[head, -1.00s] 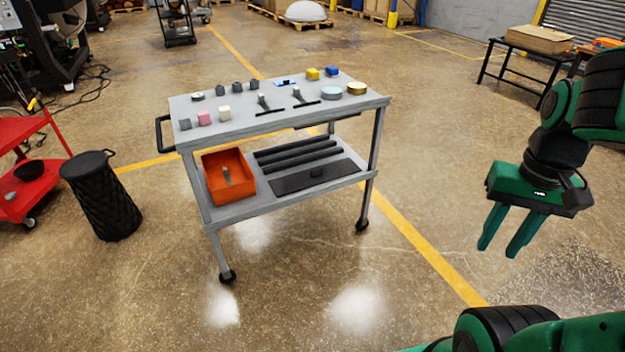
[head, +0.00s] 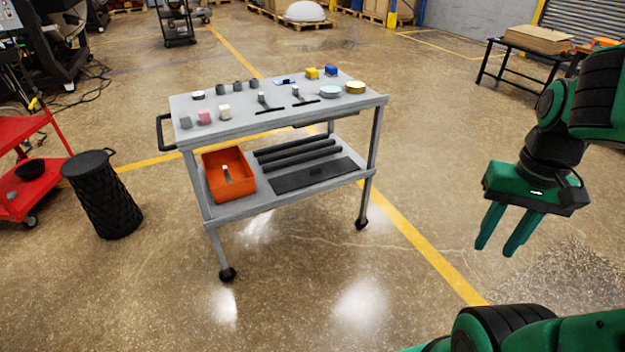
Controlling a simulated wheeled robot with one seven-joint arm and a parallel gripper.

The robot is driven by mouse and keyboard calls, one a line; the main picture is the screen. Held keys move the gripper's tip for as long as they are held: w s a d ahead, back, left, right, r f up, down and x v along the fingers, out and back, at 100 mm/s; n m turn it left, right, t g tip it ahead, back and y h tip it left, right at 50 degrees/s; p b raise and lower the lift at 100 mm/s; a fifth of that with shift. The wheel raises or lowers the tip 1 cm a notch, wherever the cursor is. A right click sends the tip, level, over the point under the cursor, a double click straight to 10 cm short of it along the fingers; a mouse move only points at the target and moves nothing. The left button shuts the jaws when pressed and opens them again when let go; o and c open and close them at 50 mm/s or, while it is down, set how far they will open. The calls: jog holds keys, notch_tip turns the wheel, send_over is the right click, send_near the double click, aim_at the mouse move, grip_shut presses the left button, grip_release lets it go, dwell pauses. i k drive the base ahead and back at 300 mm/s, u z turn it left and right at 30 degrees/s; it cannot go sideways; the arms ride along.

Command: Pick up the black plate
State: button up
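A flat black plate (head: 297,179) lies on the lower shelf of the grey cart, at its front right.
The grey cart (head: 245,124) carries several small blocks and discs on top. Beside the plate lie black bars (head: 292,155) and an orange bin (head: 243,185). A black woven basket (head: 103,205) stands left. Floor in front and right of the cart is clear.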

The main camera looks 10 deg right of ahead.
aim_at(292, 181)
jog(key=k, duration=0.45)
jog(key=u, duration=1.6)
jog(key=i, duration=1.3)
jog(key=z, duration=2.85)
jog(key=i, duration=0.25)
